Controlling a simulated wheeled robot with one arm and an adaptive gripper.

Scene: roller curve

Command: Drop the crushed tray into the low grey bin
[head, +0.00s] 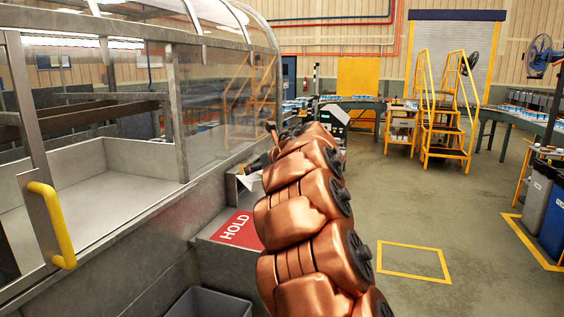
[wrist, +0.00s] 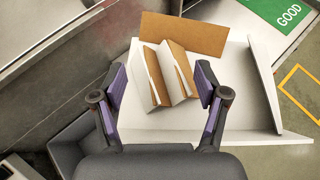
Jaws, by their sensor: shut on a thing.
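The crushed tray (wrist: 174,75) is a crumpled white and brown piece with folded ridges in the middle and flat flaps around it. My gripper (wrist: 162,85) has its purple-padded fingers on either side of the folded ridges and is shut on them. In the head view a white corner of the tray (head: 250,181) shows beside my arm, which hides most of the gripper. The low grey bin (head: 207,301) stands on the floor at the bottom of the head view, partly cut off. A grey bin edge (wrist: 66,141) shows at lower left in the wrist view, partly behind the gripper.
A red HOLD panel (head: 233,229) lies on a grey ledge left of my arm. A glazed machine enclosure (head: 215,90) with a yellow handle (head: 50,225) fills the left. A green GOOD panel (wrist: 285,14) is at upper right in the wrist view.

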